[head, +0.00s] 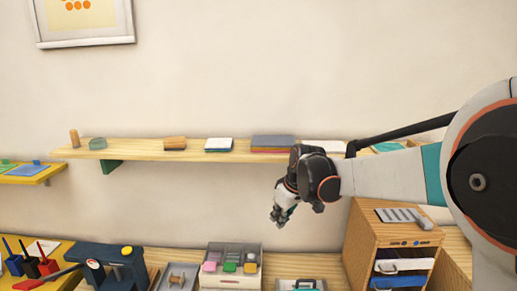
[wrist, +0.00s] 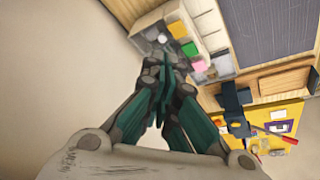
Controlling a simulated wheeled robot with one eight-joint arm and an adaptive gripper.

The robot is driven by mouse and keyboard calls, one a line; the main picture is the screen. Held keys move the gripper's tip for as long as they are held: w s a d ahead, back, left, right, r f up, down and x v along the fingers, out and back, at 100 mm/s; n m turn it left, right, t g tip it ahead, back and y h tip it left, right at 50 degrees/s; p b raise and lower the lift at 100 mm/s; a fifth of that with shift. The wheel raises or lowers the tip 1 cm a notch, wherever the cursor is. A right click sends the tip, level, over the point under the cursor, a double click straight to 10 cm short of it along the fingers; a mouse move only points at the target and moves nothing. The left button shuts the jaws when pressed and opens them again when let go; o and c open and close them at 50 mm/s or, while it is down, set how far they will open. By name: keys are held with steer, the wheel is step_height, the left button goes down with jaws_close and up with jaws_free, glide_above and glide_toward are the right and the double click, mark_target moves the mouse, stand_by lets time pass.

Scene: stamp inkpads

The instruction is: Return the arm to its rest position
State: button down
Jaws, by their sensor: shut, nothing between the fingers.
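My gripper (head: 281,216) hangs at the end of my outstretched arm in the head view, in front of the wall and below the long shelf. It points down and a little left, in the air, apart from the bench things under it. In the wrist view my gripper (wrist: 168,62) has its dark green and grey fingers drawn together, with nothing held between them. The inkpad box (head: 230,280) with pink, green and yellow pads stands below and left of it.
The wooden shelf (head: 130,152) with small boxes runs behind my arm. A wooden cabinet (head: 360,243) stands at right under my forearm. A dark blue press (head: 112,262) and a yellow tray (head: 65,285) are at lower left. The air left of my gripper is clear.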

steer(key=s+d+r+m+t+h+b, duration=0.1)
steer(key=s+d+r+m, duration=0.2)
steer(key=s, duration=0.6)
steer(key=s+d+r+m+t, duration=0.1)
steer(key=s+d+r, duration=0.1)
steer(key=s+d, duration=0.5)
steer(key=s+d+f+m, duration=0.2)
steer(key=s, duration=0.6)
steer(key=s+d+f+m+t+h+b, duration=0.1)
steer(key=s+f+m, duration=0.1)
steer(key=s, duration=0.6)
steer(key=shift+s+d+f+t+h, duration=0.2)
steer(key=shift+d+f+t+h, duration=0.1)
steer(key=shift+d+f, duration=0.15)
